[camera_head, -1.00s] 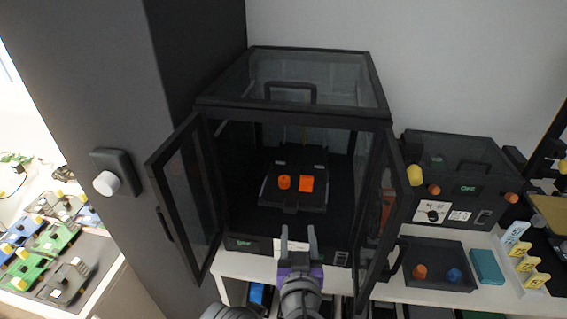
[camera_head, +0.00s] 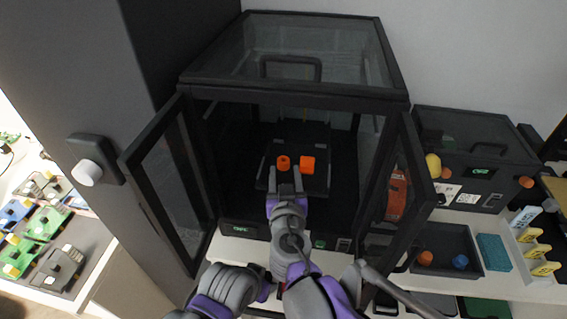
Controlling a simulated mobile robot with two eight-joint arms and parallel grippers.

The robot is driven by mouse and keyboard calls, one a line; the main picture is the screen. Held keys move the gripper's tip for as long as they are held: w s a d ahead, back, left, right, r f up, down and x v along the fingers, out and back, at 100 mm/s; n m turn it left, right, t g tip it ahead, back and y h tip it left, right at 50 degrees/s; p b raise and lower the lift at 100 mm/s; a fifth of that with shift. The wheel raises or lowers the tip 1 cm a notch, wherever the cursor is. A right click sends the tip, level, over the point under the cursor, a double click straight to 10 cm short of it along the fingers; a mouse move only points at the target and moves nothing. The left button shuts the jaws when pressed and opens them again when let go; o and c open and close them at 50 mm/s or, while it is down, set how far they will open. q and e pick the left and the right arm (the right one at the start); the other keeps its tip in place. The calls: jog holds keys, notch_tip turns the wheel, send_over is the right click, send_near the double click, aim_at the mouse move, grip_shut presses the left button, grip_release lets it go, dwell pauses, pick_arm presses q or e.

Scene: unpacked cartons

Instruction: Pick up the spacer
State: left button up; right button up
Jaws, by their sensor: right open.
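Two small orange pieces sit on the dark bed (camera_head: 315,140) inside the open black printer enclosure: a round, cylinder-like piece (camera_head: 283,163) on the left and a blockier piece (camera_head: 307,164) just to its right. I cannot tell from their look which one is the spacer. My right gripper (camera_head: 285,174) points into the enclosure, its fingers apart with nothing visible held. Its fingertips are just in front of the round piece, seemingly apart from it, with the blockier piece slightly to the right. My left gripper does not show.
The enclosure's left door (camera_head: 165,185) and right door (camera_head: 401,200) stand open on both sides of my arm. To the right, a dark tray (camera_head: 446,238) holds an orange and a blue piece. A smaller black machine (camera_head: 470,150) stands behind it.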

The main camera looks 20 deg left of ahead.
aim_at(283, 164)
jog(key=x, duration=0.3)
jog(key=shift+w+a+f, duration=0.1)
jog(key=shift+w+a, duration=0.1)
jog(key=shift+w, duration=0.05)
jog(key=shift+s, duration=0.1)
grip_shut()
notch_tip(283, 164, up, 10)
jog(key=p, duration=0.1)
dwell(0.3)
